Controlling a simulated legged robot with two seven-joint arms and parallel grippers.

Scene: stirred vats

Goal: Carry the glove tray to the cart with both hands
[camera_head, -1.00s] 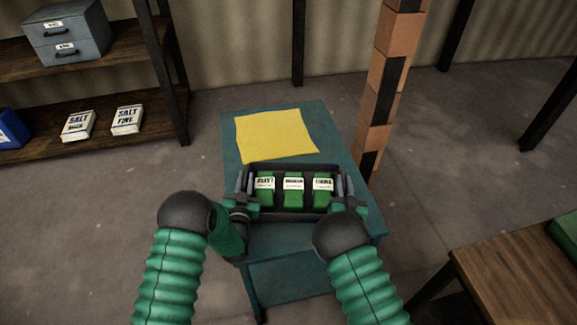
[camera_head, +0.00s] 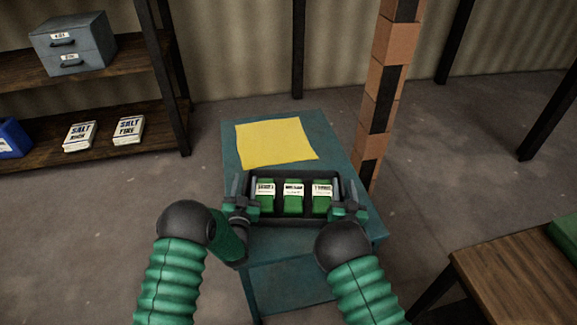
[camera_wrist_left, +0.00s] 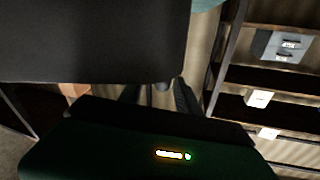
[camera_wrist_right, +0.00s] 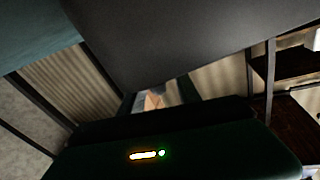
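The glove tray (camera_head: 293,215) is a dark, open tray with three labelled green boxes (camera_head: 293,198) in it. It is level and appears to rest on the teal cart (camera_head: 345,160), in front of the yellow sheet. My left gripper (camera_head: 245,188) is at the tray's left end and my right gripper (camera_head: 347,190) at its right end. The fingers of each stand apart around the end wall, with gaps showing. The tray's dark underside or wall fills the upper part of the left wrist view (camera_wrist_left: 90,40) and the right wrist view (camera_wrist_right: 180,35).
A yellow sheet (camera_head: 275,142) lies on the cart's far part. A brick-and-black post (camera_head: 380,100) stands close to the cart's right side. A shelf (camera_head: 110,90) with salt packs and a grey drawer box is at left. A wooden table (camera_head: 515,280) is at lower right.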

